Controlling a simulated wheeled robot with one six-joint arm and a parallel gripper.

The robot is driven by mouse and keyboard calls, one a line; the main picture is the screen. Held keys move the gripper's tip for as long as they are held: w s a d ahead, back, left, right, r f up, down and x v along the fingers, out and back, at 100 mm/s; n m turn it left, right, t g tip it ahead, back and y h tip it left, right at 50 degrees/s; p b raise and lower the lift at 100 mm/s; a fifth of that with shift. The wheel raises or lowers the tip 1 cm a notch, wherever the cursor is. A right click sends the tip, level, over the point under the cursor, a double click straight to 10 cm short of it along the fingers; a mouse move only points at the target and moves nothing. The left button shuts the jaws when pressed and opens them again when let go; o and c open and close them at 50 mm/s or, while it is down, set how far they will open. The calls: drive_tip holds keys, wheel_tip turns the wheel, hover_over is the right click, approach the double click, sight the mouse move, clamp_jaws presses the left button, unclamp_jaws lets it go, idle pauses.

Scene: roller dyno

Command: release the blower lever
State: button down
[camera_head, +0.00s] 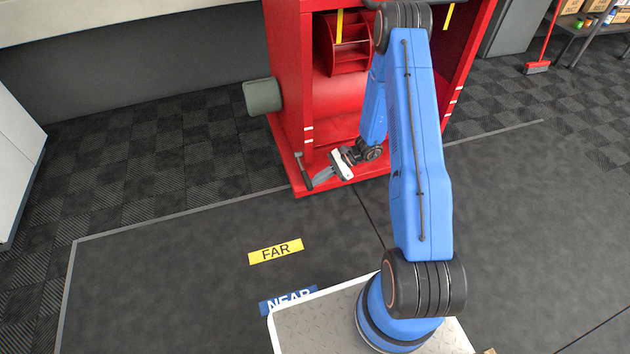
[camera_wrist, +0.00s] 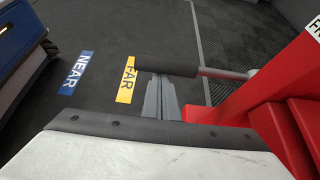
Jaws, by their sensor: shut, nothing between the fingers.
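The blower lever (camera_head: 302,170) is at the lower left front corner of the red blower housing (camera_head: 286,60). It has a black grip on a thin grey rod. In the wrist view its black grip (camera_wrist: 165,65) lies across the picture, with the rod running right to the red housing (camera_wrist: 300,85). My gripper (camera_head: 317,181) is shut and empty, with its tips close beside the grip. In the wrist view the shut fingers (camera_wrist: 160,85) end right at the grip, which hides the very tips. I cannot tell whether they touch it.
A yellow FAR label (camera_head: 275,251) and a blue NEAR label (camera_head: 288,300) lie on the dark floor mat in front of the blower. A grey-green cylinder (camera_head: 262,96) sticks out from the housing's left side. The floor left of the lever is clear.

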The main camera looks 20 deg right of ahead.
drive_tip(key=shift+r, duration=0.1)
drive_tip(key=w+r+m+g, duration=0.3)
drive_tip(key=r, duration=0.7)
drive_tip(key=shift+w+r+g+y, duration=0.15)
drive_tip(key=shift+r+g+y, duration=0.1)
drive_tip(key=shift+g+y, duration=0.05)
drive_tip(key=shift+w+r, duration=0.1)
drive_tip(key=shift+w, duration=0.05)
idle(0.4)
wheel_tip(320, 180, down, 3)
drive_tip(key=s+d, duration=0.2)
drive_tip(key=s, duration=0.1)
drive_tip(key=v, duration=0.8)
drive_tip(key=shift+w+d, duration=0.25)
drive_tip(key=shift+w, duration=0.25)
